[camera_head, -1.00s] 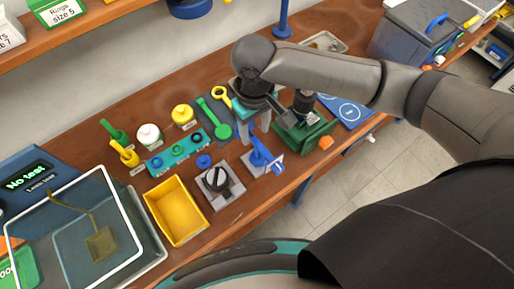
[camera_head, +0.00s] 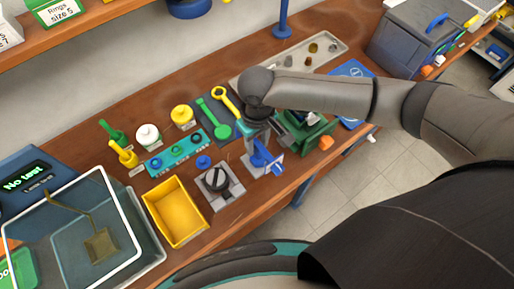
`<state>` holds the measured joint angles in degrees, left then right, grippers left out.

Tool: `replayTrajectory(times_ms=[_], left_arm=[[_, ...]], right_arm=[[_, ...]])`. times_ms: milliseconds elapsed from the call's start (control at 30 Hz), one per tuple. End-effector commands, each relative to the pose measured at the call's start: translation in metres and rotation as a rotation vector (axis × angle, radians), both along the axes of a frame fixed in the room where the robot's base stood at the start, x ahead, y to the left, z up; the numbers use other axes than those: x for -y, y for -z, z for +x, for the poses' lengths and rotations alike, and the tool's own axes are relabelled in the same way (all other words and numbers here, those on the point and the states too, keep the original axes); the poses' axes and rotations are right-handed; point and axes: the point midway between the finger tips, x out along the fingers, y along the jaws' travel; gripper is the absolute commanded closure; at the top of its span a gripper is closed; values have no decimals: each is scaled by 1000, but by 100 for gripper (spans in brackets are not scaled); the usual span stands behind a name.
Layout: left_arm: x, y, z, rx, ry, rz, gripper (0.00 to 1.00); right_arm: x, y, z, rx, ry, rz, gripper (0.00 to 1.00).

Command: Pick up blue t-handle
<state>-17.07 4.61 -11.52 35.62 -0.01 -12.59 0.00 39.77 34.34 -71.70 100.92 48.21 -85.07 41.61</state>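The blue t-handle (camera_head: 262,156) stands on a small light grey block (camera_head: 268,168) near the front edge of the workbench. My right gripper (camera_head: 258,141) points down right at the top of the handle, its fingers spread to either side. The fingers look apart, and I cannot tell whether they touch the handle. The gripper body and wrist hide part of the handle's surroundings. My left gripper is out of view.
Left of the handle is a grey block with a black knob (camera_head: 217,180), then a yellow bin (camera_head: 175,212). A green device (camera_head: 306,135) stands close on the right. Behind are a teal ring holder (camera_head: 173,155) and green and yellow tools. A long tray (camera_head: 328,45) lies at the back.

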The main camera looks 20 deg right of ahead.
Motion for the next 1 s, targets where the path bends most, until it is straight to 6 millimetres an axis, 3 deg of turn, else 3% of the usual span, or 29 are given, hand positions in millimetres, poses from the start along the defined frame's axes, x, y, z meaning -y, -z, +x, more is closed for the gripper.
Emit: replayTrajectory(times_ms=[67,333,1000], left_arm=[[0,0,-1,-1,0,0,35],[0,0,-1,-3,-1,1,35],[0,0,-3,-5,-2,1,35]], right_arm=[[0,0,0,0,0,0,69],[0,0,0,0,0,0,99],[0,-1,0,1,0,0,100]])
